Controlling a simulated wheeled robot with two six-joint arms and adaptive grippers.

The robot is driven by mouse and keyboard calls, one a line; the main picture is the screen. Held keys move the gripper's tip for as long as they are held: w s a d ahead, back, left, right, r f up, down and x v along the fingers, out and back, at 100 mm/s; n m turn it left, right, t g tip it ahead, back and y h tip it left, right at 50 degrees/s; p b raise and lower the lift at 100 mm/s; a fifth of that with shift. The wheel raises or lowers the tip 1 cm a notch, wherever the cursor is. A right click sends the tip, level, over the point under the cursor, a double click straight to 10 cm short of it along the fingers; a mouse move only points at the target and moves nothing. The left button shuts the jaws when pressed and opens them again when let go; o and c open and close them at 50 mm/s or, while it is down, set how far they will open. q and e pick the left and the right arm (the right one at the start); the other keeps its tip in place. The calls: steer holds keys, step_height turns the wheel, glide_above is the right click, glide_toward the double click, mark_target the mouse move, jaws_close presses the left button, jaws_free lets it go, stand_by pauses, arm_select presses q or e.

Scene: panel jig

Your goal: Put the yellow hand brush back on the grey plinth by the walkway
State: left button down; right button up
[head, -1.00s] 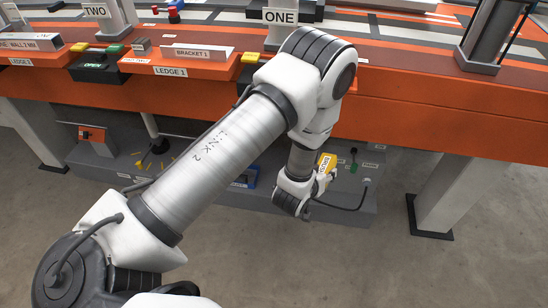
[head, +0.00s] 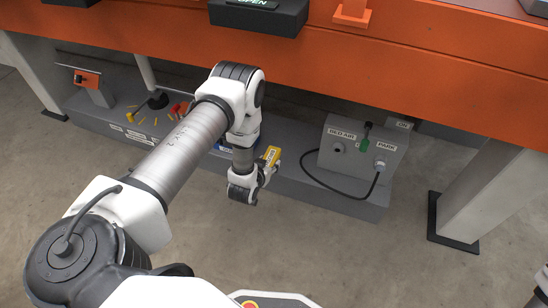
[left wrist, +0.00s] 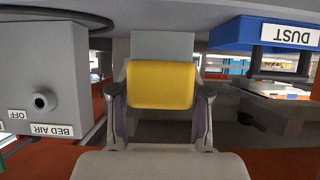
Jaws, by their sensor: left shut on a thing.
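The yellow hand brush (head: 271,155) is held in my left gripper (head: 266,174). In the left wrist view the yellow block of the brush (left wrist: 160,84) fills the space between the two fingers of the left gripper (left wrist: 160,97). The grey plinth (head: 300,183) is a long low base under the orange frame. In the head view the brush overlaps the plinth's top, left of the grey box. I cannot tell whether it touches the plinth. The brush's lower part is hidden.
A grey BED AIR box (head: 345,165) with a green-marked lever and black hose stands right of the brush. A blue DUST tray (left wrist: 262,33) is on its other side, partly behind my arm in the head view. An orange beam (head: 400,75) runs above. Bare floor lies in front.

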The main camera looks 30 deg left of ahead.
mark_target(274, 151)
arm_select(q)
steer(key=w, duration=0.2)
steer(key=w+a+b, duration=0.1)
steer(key=w, duration=0.1)
steer(key=w+a+b, duration=0.1)
steer(key=w, duration=0.1)
steer(key=shift+w+f, duration=0.15)
steer(key=shift+f, duration=0.25)
step_height(274, 151, down, 4)
steer(key=b, duration=0.3)
steer(key=shift+r, duration=0.4)
steer(key=shift+f, duration=0.15)
steer(key=c, duration=0.5)
jaws_free()
steer(key=shift+d, duration=0.1)
steer(key=shift+c, duration=0.2)
arm_select(e)
step_height(274, 151, down, 6)
steer(key=shift+w+r, duration=0.1)
